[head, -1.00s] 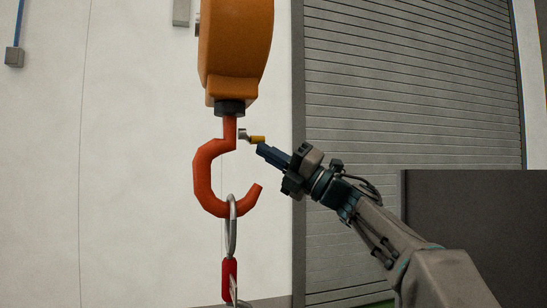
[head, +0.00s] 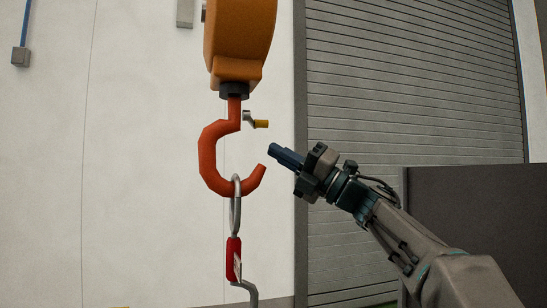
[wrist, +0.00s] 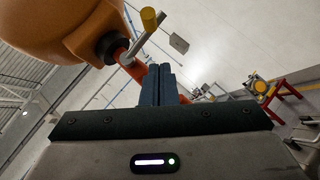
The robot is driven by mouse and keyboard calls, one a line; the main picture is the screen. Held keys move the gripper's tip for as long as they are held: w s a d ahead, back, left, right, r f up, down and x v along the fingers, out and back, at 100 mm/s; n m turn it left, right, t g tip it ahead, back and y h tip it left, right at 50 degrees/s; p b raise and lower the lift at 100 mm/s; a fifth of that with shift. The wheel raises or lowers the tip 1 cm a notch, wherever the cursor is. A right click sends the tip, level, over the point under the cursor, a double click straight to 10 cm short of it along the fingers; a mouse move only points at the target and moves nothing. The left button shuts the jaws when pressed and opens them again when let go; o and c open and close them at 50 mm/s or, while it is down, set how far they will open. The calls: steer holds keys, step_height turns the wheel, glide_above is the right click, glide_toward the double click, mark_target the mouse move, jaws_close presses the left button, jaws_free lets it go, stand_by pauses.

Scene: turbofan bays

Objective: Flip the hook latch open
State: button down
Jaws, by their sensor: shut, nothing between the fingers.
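The red-orange hook (head: 210,160) hangs below an orange hoist block (head: 240,45). Its mouth faces right. The hook latch (head: 256,122) is a small grey lever with a yellow end, sticking out to the right near the top of the hook, so the mouth below it is unobstructed. In the wrist view the latch's yellow end (wrist: 149,19) and grey arm show above the fingers. My gripper (head: 272,150) is shut and empty, right of the hook tip and below the latch, apart from both. Its shut fingers also show in the wrist view (wrist: 158,85).
A metal ring (head: 236,205) hangs in the hook's bowl, with a red sling fitting (head: 233,258) below it. A grey roller shutter (head: 410,90) and a dark panel (head: 475,210) stand at the right. The space between my gripper and the hook mouth is clear.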

steer(key=b+v, duration=0.1)
steer(key=v, duration=0.7)
steer(key=shift+d+f, duration=0.3)
steer(key=shift+w, duration=0.15)
